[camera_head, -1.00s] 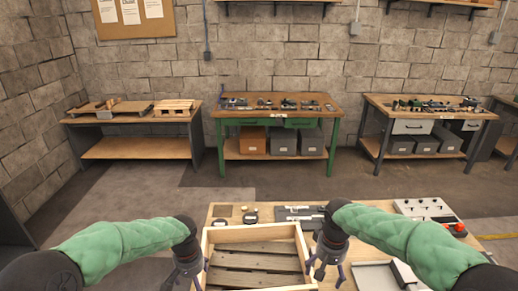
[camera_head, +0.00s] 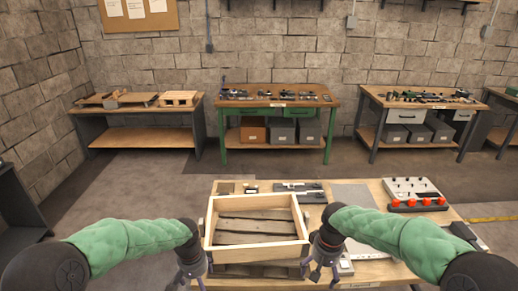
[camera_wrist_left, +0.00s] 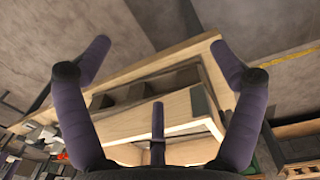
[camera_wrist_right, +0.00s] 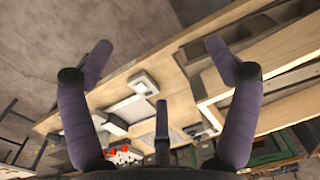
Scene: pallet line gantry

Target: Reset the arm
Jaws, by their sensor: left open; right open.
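My left gripper (camera_head: 190,275) is open and empty at the front left of the wooden crate (camera_head: 255,245), pointing down. My right gripper (camera_head: 323,268) is open and empty at the crate's front right corner. Both arms in green sleeves are bent in from the sides at similar heights. In the left wrist view, the open fingers (camera_wrist_left: 160,60) frame the crate (camera_wrist_left: 180,112) beyond them, with nothing between them. I cannot tell whether either gripper touches the crate.
The crate stands on a wooden worktable (camera_head: 375,270). A grey panel with red knobs (camera_head: 415,195) and dark tools (camera_head: 298,187) lie on it. Open floor lies between.

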